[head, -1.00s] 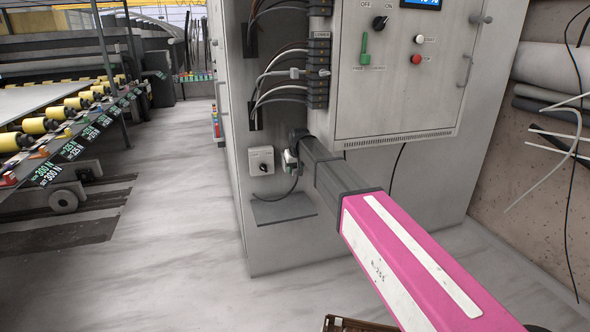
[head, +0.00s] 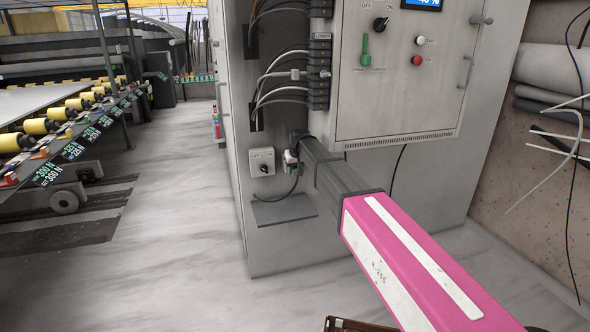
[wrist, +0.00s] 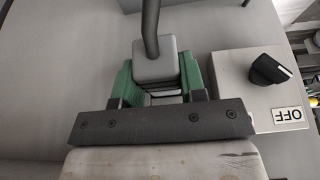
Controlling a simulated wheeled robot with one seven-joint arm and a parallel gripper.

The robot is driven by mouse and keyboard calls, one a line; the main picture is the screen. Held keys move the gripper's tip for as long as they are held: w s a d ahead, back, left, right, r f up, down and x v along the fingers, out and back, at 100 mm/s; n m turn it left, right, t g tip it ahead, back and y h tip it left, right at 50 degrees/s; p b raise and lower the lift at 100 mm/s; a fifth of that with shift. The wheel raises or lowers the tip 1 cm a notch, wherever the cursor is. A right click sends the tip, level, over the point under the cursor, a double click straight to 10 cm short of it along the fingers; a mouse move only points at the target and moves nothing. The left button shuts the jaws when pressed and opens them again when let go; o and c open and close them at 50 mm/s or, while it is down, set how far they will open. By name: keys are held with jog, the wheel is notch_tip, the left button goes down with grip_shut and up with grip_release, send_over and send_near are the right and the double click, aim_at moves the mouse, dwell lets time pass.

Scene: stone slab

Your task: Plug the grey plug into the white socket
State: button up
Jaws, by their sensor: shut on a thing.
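The grey plug (wrist: 155,68) is in the wrist view, with its thick cable running up from it. My gripper (wrist: 157,82) is shut on it, with a green pad on each side. In the head view my gripper (head: 291,158) is small, close to the cabinet front just right of the switch box, and the cable hangs below it in a loop. I cannot make out the white socket for sure; my arm and gripper cover that part of the cabinet. I cannot tell whether the plug touches the socket.
The switch box (head: 261,162) is beside my gripper; its black knob and OFF label show in the wrist view (wrist: 271,82). A grey shelf (head: 284,210) sticks out below. The tall grey cabinet (head: 400,80) has cables at its left. Open floor (head: 170,230) lies left.

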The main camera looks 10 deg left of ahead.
jog(key=shift+w+a, duration=0.25)
jog(key=shift+w, duration=0.2)
dwell(0.4)
jog(key=o, duration=1.2)
jog(key=shift+s, duration=0.1)
jog(key=shift+s+d, duration=0.85)
jog(key=shift+s, duration=0.55)
jog(key=shift+s+d, duration=0.9)
jog(key=shift+s, duration=0.5)
jog(key=shift+s+d, duration=0.85)
jog(key=shift+s, duration=0.55)
jog(key=shift+r, duration=0.1)
jog(key=v, duration=1)
jog(key=shift+d+r, duration=0.1)
jog(key=shift+r, duration=0.2)
